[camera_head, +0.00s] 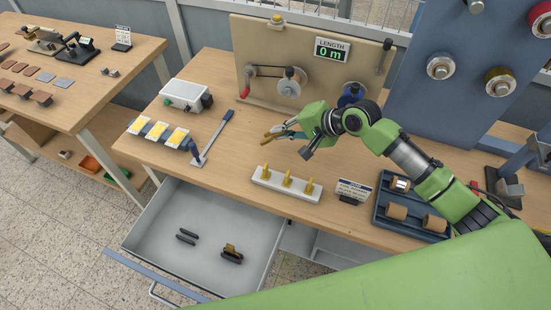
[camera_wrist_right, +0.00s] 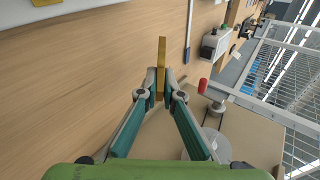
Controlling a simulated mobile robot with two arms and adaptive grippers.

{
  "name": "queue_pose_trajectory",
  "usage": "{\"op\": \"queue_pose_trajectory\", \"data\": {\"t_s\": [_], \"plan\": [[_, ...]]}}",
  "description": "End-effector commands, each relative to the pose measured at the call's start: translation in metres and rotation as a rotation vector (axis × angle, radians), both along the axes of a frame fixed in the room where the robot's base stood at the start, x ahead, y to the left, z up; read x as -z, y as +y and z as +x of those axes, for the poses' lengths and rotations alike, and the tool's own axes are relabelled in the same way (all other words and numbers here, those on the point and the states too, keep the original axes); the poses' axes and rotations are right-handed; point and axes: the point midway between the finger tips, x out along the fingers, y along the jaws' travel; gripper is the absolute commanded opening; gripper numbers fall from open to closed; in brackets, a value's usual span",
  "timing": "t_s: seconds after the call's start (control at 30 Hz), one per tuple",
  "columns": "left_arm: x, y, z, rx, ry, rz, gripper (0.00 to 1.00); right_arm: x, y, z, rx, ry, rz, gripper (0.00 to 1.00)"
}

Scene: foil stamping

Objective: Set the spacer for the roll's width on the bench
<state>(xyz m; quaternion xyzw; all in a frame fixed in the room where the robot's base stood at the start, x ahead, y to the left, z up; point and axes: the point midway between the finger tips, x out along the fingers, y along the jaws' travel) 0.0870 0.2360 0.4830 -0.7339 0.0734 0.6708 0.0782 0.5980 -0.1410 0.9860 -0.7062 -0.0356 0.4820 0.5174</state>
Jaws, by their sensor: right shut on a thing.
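My right gripper (camera_head: 283,134) is above the bench (camera_head: 232,178), its fingers pointing left in the head view. It is shut on a thin yellow-brown bar (camera_head: 270,135), which looks like a spacer. In the right wrist view the bar (camera_wrist_right: 161,64) stands out beyond the teal fingertips (camera_wrist_right: 161,92), over bare wood. A dark tray (camera_head: 384,219) at the right holds brown rolls (camera_head: 396,211). My left gripper is not in view.
A small sign (camera_head: 353,190) stands between rack and tray. The winding panel (camera_head: 257,40) with its length display (camera_head: 331,50) is behind. An open drawer (camera_head: 165,222) juts out in front.

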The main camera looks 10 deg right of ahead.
Motion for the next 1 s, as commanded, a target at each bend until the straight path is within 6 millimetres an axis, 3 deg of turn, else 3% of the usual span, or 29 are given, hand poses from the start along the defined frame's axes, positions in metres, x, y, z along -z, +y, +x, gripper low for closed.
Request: {"op": "queue_pose_trajectory", "data": {"t_s": [0.03, 0.3, 0.57, 0.63, 0.67, 1.0], "plan": [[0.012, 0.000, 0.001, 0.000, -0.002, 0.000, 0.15, 0.011, 0.000, 0.000, -0.001, -0.001, 0.000, 0.00], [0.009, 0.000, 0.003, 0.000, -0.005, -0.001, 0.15, 0.032, 0.000, 0.000, 0.001, 0.001, 0.001, 0.00], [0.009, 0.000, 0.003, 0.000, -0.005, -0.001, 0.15, 0.034, 0.000, 0.000, 0.000, 0.000, 0.000, 0.00], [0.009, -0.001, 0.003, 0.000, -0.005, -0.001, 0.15, 0.034, 0.000, 0.000, 0.000, 0.000, 0.000, 0.17], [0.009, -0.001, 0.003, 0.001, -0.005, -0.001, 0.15, 0.034, 0.000, 0.000, 0.000, 0.000, 0.000, 0.18], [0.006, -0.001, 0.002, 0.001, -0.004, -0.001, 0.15, 0.031, -0.001, -0.001, 0.000, 0.000, 0.000, 0.18]]}}
